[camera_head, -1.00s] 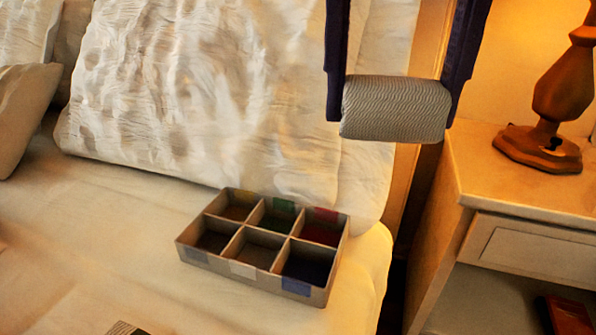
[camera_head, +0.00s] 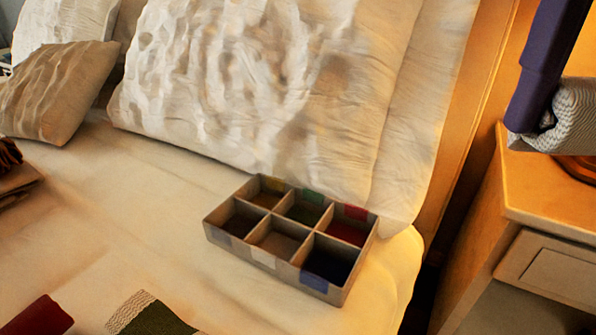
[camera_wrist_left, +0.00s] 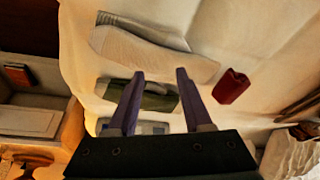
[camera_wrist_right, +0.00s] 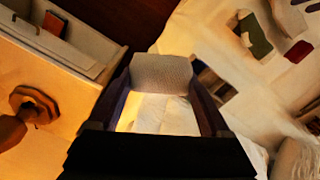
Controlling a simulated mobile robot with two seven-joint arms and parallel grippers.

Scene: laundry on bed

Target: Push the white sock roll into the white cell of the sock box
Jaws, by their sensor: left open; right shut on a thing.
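The white sock roll (camera_head: 570,115) looks pale grey and ribbed. It is cut off at the right edge of the head view, above the bedside table. My right gripper (camera_wrist_right: 160,72) is shut on it; the roll (camera_wrist_right: 160,68) spans its fingertips in the right wrist view. The sock box (camera_head: 212,233) sits on the bed with six cells. The white cell, front middle with a white tag (camera_head: 263,257), looks empty. The roll is held up, apart from the box and to its right in the picture. My left gripper (camera_wrist_left: 160,75) is open and empty, seen only in its wrist view.
A bedside table (camera_head: 550,205) stands right of the bed. Large pillows (camera_head: 250,90) lean behind the box. A green item (camera_head: 155,318) and a red item (camera_head: 38,318) lie at the front left, with folded cloth (camera_head: 15,180) at the left edge.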

